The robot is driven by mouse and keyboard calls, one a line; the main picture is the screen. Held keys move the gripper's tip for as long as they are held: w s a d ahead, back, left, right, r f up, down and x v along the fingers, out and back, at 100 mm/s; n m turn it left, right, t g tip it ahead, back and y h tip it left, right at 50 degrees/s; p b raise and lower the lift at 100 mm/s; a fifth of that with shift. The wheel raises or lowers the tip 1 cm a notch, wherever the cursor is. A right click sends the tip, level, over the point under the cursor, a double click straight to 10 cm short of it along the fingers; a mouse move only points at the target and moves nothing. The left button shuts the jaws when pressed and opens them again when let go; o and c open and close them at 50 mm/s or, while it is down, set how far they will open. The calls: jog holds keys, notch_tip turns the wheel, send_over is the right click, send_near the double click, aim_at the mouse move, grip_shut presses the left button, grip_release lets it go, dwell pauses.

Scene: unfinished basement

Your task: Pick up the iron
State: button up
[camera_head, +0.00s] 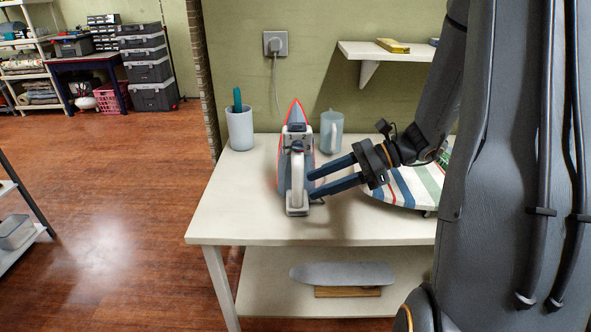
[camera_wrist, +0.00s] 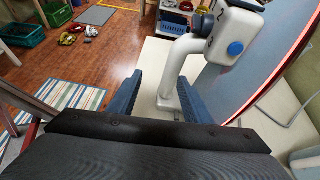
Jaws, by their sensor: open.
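The iron (camera_head: 295,160) stands upright on its heel on the white table (camera_head: 225,205), with a grey body, a pale handle and a red edge. In the wrist view, the iron's pale handle (camera_wrist: 177,72) rises between the two blue fingers, and its large soleplate side lies to the right. My gripper (camera_head: 310,184) reaches in from the right, at the height of the handle's lower half. In the wrist view my gripper (camera_wrist: 160,95) is open, with a finger on each side of the handle. I cannot tell whether either finger touches it.
A striped ironing board (camera_head: 400,186) lies right, under my arm. A wall shelf (camera_head: 385,51) hangs above. The table's front left is clear.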

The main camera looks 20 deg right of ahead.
jog(key=f+b, duration=0.1)
jog(key=w+f+b, duration=0.1)
jog(key=f, duration=0.1)
jog(key=w+a+f+b, duration=0.1)
jog(key=f, duration=0.1)
jog(key=shift+w, duration=0.15)
jog(key=shift+y, duration=0.3)
jog(key=shift+r+p+x, duration=0.2)
jog(key=shift+p+x, duration=0.1)
jog(key=shift+x, duration=3.65)
jog(key=shift+w+a, duration=0.1)
jog(key=shift+w, duration=0.05)
jog(key=shift+c, duration=0.3)
grip_shut()
